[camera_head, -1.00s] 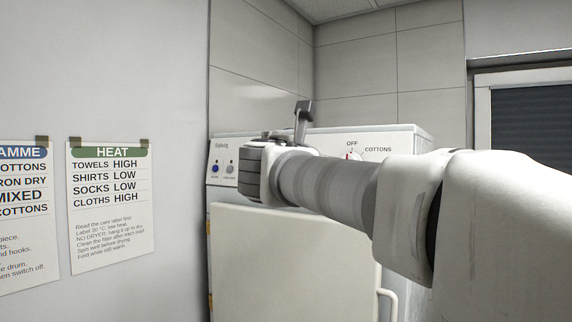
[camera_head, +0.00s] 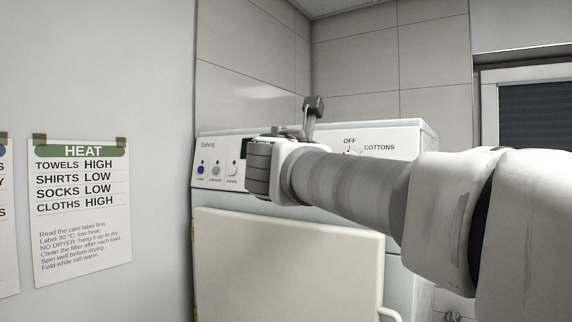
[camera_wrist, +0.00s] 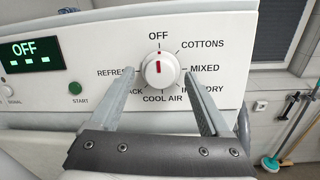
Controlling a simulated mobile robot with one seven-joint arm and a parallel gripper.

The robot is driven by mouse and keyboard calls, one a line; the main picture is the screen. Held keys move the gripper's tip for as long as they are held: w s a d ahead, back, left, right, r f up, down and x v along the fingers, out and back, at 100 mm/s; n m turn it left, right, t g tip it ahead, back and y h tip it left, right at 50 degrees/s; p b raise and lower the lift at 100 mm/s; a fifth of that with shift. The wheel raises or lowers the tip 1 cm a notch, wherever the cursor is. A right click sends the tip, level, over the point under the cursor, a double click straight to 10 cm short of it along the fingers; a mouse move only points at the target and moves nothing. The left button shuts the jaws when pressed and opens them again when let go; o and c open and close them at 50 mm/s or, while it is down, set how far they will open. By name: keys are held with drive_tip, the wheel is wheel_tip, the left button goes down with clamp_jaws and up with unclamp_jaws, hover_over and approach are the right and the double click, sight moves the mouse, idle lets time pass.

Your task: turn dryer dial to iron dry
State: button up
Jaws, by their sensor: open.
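The dryer dial (camera_wrist: 160,70) is a round white knob with a red mark pointing up at OFF in the wrist view. Labels around it read OFF, COTTONS, MIXED, IRON DRY, COOL AIR, a partly covered one ending in "ACK", and REFRESH. The IRON DRY label (camera_wrist: 200,89) is at lower right, partly covered by a finger. My gripper (camera_wrist: 164,78) is open, with one finger to each side of the dial and a gap on both sides. In the head view my arm hides most of the dial, and a little red shows near the OFF label (camera_head: 350,141).
The display (camera_wrist: 38,51) reads OFF, with a green START button (camera_wrist: 76,87) below it. The pale dryer door (camera_head: 285,265) is below my arm. A HEAT notice (camera_head: 82,205) hangs on the left wall. A broom (camera_wrist: 275,160) stands at right.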

drive_tip(key=shift+w+d, duration=0.2)
drive_tip(key=shift+w, duration=0.05)
clamp_jaws()
idle(0.5)
